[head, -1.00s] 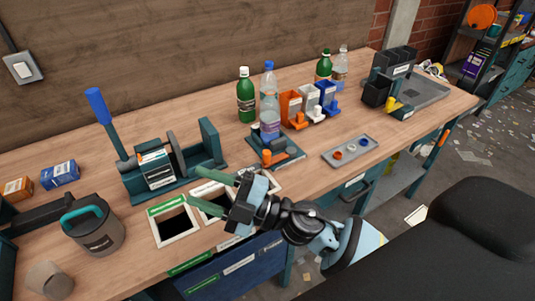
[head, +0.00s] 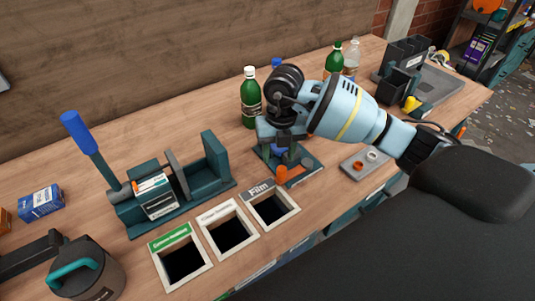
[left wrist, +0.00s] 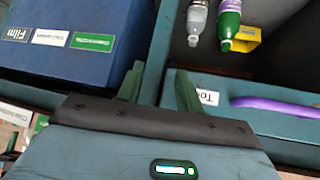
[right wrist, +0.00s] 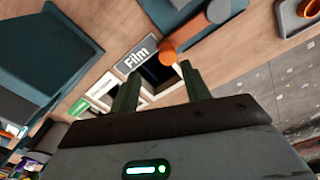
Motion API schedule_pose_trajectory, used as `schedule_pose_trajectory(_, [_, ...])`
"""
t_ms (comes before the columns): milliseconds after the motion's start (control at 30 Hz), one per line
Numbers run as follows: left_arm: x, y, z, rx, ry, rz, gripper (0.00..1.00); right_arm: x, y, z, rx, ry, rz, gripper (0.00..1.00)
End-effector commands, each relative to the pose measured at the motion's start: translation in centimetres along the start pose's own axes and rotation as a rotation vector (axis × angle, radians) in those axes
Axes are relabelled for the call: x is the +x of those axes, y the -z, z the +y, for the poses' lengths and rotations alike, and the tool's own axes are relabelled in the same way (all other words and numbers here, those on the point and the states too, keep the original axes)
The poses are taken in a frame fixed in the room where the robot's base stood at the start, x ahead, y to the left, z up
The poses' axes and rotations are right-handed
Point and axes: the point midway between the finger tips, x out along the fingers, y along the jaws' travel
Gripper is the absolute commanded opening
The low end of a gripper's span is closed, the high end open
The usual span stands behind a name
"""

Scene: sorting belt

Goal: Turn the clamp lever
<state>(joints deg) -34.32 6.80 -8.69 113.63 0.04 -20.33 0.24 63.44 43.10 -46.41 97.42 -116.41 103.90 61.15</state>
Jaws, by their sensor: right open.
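The orange clamp lever (head: 282,174) shows at the front of a small teal clamp fixture (head: 312,164); most of the fixture is hidden by my right arm. In the right wrist view the orange lever (right wrist: 192,36) has a round end and lies just beyond my fingertips, above the film opening. My right gripper (head: 280,152) is open and points down over the fixture; nothing shows between its fingers in the right wrist view (right wrist: 160,82). My left gripper (left wrist: 158,85) is open and empty in the left wrist view, outside the head view.
Three framed openings, one marked Film (head: 292,213), lie left of the clamp. A teal press with a blue handle (head: 75,130) stands farther left. Green bottles (head: 251,98) stand behind my right arm.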

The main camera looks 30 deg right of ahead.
Motion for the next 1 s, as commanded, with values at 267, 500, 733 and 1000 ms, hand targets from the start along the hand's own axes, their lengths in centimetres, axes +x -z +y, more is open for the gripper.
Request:
schedule_pose_trajectory(267, [-0.3,-0.9,0.2,-0.004,-0.001,-0.019,0.36,-0.2,-0.4,-0.9,0.020,0.039,-0.008,0.47])
schedule_pose_trajectory(500, [-0.6,-1.8,0.4,-0.009,-0.003,-0.037,0.36,2.2,-0.3,-0.9,0.018,0.038,-0.004,0.47])
schedule_pose_trajectory(733, [-0.2,-1.2,0.3,-0.008,-0.002,-0.024,0.36,5.6,-0.3,-1.0,0.017,0.036,-0.004,0.47])
schedule_pose_trajectory(1000, [-0.2,-1.3,0.3,-0.008,-0.003,-0.025,0.36,7.4,-0.4,-1.1,0.016,0.034,-0.007,0.47])
